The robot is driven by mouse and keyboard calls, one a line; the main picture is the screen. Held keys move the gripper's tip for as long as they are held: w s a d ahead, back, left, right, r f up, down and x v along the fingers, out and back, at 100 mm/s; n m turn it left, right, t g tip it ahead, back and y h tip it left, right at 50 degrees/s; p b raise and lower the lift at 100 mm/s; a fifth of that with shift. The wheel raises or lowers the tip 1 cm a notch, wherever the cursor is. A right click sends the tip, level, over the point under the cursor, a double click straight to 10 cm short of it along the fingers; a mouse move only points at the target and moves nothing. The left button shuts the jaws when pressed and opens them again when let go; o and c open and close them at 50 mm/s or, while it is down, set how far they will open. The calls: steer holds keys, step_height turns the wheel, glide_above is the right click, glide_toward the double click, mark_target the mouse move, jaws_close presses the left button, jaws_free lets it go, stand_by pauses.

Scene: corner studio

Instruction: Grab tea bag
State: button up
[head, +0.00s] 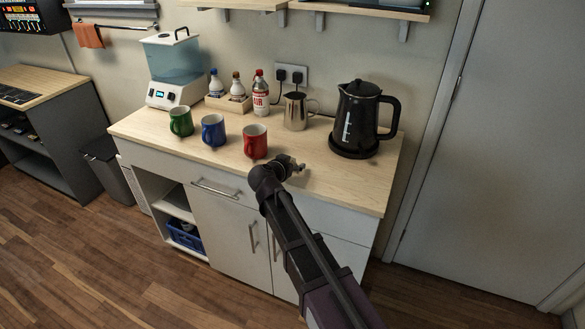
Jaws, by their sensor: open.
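No tea bag can be made out in the head view. My gripper (297,168) is at the end of my arm, over the front part of the wooden counter (340,178), just right of the red mug (255,141). It is small in the picture and partly hidden by my wrist; it is open, and I see nothing held in it. A blue mug (213,130) and a green mug (181,121) stand upright to the left of the red one. The insides of the mugs are too small to tell.
A black kettle (357,120) stands at the back right, with a metal pitcher (296,111) beside it. A bottle tray (233,104) and a water dispenser (172,70) stand at the back left. The counter's front right is clear. A shelf (350,8) hangs above.

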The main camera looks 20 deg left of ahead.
stand_by(0.4)
steer(key=c, duration=0.7)
steer(key=shift+r, duration=0.15)
step_height(320, 180, up, 3)
steer(key=p, duration=0.3)
steer(key=shift+r, duration=0.15)
steer(key=shift+c, duration=0.2)
steer(key=shift+s+r+p, duration=0.25)
steer(key=shift+s+p, duration=0.1)
steer(key=shift+p, duration=0.15)
steer(key=s, duration=1)
steer(key=s+r+p, duration=0.1)
steer(key=s, duration=0.4)
steer(key=shift+s+d, duration=0.2)
steer(key=shift+d, duration=0.15)
